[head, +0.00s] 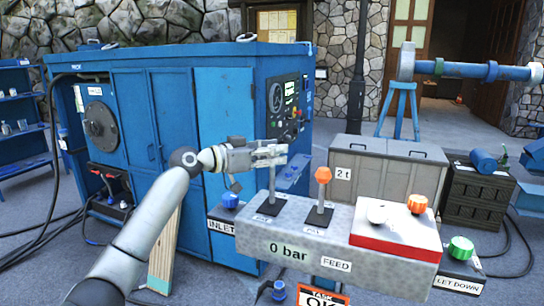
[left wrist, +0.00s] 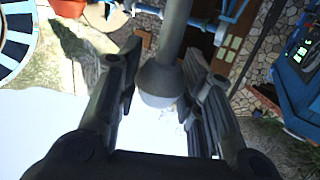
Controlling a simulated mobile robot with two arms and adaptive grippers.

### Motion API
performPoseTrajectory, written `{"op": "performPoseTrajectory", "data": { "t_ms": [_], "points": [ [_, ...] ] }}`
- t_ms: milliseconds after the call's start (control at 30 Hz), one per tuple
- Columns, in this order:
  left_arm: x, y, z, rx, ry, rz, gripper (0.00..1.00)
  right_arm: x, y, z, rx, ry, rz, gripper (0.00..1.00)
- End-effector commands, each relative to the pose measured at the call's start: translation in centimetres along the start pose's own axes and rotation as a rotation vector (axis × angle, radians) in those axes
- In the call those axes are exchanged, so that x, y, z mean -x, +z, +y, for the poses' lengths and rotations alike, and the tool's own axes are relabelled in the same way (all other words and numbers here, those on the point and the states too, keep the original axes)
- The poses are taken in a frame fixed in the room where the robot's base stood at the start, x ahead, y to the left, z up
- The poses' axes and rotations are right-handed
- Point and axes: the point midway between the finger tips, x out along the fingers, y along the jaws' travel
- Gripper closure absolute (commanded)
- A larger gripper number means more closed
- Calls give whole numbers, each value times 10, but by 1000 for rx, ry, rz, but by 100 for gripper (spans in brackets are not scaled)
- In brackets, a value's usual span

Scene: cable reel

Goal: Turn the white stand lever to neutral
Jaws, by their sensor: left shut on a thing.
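The white stand lever (head: 271,187) rises from a dark plate at the left of the grey control console (head: 300,228). Its shaft looks nearly upright in the head view, and its top is hidden by my left gripper (head: 280,153). My left gripper comes in from the left and is shut on the lever's top. In the left wrist view the lever's knob (left wrist: 160,82), shaded grey, sits between my two fingers with its shaft running up the picture. The plate's label is too small to read. My right gripper is not in view.
An orange-topped lever (head: 323,177) stands close to the right. Further right are a white knob (head: 377,213) and an orange knob (head: 418,203) on a red-edged block. A blue INLET knob (head: 230,200) is at the left. A blue cabinet (head: 180,120) stands behind.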

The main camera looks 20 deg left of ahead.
Motion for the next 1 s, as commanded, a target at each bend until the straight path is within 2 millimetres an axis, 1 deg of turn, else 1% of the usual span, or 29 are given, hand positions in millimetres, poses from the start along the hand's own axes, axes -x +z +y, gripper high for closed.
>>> {"op": "performPoseTrajectory", "data": {
  "t_ms": [33,100,133,267,300,567,667,767,867,1000],
  "points": [
    [2,-4,-1,-1,-4,8,100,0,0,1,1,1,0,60],
    [2,-4,-1,-1,-4,7,100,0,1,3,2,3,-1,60],
    [2,-4,-1,-1,-4,7,62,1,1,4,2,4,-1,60],
    [1,-3,-1,0,-3,5,45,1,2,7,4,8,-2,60],
    [1,-2,-1,0,-2,4,43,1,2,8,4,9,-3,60],
    [1,0,0,1,0,0,43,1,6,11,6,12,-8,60],
    [5,0,-1,1,-1,-1,43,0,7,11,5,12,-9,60],
    [17,1,-1,0,-1,-1,43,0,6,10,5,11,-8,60],
    [36,1,-1,-1,-3,-1,43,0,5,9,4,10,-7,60],
    [68,1,-1,-1,-4,-2,43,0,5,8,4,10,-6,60]
  ]
}}
